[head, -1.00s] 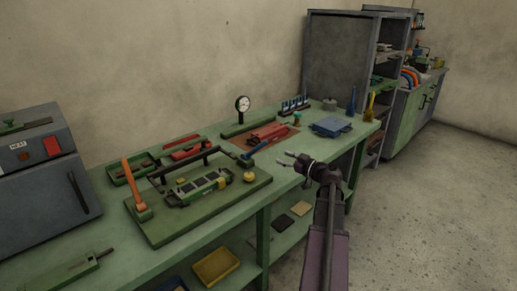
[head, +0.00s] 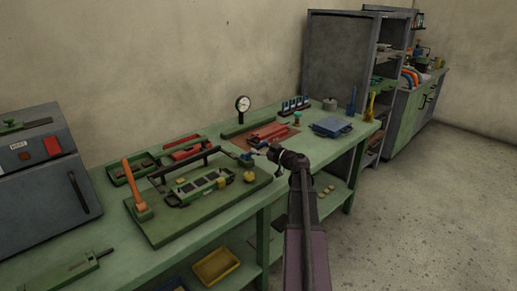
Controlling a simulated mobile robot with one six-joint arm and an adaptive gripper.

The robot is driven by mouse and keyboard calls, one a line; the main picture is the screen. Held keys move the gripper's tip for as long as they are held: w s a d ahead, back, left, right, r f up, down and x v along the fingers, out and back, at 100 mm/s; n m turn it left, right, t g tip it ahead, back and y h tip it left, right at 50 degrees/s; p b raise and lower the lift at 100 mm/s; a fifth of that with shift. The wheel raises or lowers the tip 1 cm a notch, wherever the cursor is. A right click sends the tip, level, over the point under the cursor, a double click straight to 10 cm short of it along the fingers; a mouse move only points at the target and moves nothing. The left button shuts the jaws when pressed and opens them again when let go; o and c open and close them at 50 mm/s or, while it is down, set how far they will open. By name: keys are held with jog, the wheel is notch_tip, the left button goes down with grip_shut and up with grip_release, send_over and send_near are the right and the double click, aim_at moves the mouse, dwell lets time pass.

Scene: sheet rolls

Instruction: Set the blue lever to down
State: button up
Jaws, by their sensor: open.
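The blue lever (head: 249,155) is at the right end of the green base board (head: 165,228) on the bench. Only a small part of it shows, near its dark pivot; my gripper hides the rest, so I cannot tell its present angle. My gripper (head: 262,149) is open and right at the lever, reaching in from the right. I cannot tell whether the fingers touch the lever or are around it.
An orange lever (head: 136,184) stands upright at the board's left end. A black bar and a green block lie between the levers. A yellow knob (head: 249,176) is close below my gripper. A gauge (head: 242,104), red tool (head: 268,133) and blue stack (head: 331,127) are behind.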

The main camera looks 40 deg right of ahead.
jog(key=shift+w, duration=0.15)
grip_shut()
jog(key=shift+a, duration=0.15)
